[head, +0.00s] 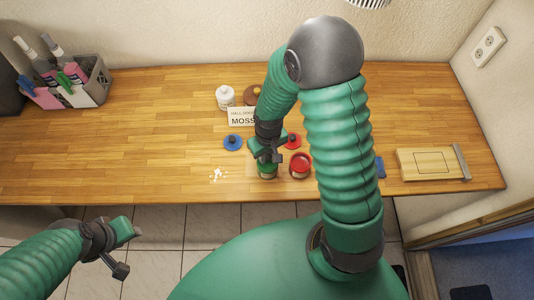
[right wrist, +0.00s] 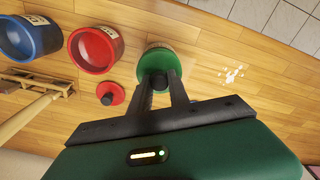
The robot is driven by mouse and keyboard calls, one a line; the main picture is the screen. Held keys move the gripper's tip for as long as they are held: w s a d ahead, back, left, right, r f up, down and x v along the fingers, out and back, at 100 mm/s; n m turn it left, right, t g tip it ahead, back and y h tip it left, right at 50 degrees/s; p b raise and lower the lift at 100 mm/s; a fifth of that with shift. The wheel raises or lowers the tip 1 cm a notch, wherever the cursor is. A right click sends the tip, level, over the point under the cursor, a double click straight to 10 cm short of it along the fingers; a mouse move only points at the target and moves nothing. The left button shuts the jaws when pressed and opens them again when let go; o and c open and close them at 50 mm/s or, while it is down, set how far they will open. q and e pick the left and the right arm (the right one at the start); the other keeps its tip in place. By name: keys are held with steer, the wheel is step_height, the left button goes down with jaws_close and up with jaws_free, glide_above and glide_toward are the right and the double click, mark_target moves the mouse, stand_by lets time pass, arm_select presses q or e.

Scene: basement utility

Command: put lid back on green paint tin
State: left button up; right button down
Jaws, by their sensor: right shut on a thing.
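The green paint tin (right wrist: 157,49) stands on the wooden bench near its front edge. It also shows in the head view (head: 267,173), directly below my right gripper. My right gripper (right wrist: 161,88) is shut on the dark knob of the green lid (right wrist: 150,62). The lid overlaps the tin's mouth in the right wrist view; I cannot tell whether it rests on the rim or hovers just above. My left gripper (head: 131,250) is open and empty, low at the left, off the bench's front edge.
The open red tin (right wrist: 95,50) stands close beside the green one, with the blue tin (right wrist: 30,37) beyond. A red lid (right wrist: 110,93) and a blue lid (head: 233,142) lie nearby. A sign (head: 241,117) and white jar (head: 225,96) stand behind. The bench's left half is mostly clear.

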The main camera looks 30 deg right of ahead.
steer(key=c, duration=1.2)
jaws_free()
steer(key=shift+o, duration=0.6)
steer(key=o, duration=0.4)
step_height(320, 180, up, 7)
steer(key=p, duration=0.6)
steer(key=shift+r, duration=0.1)
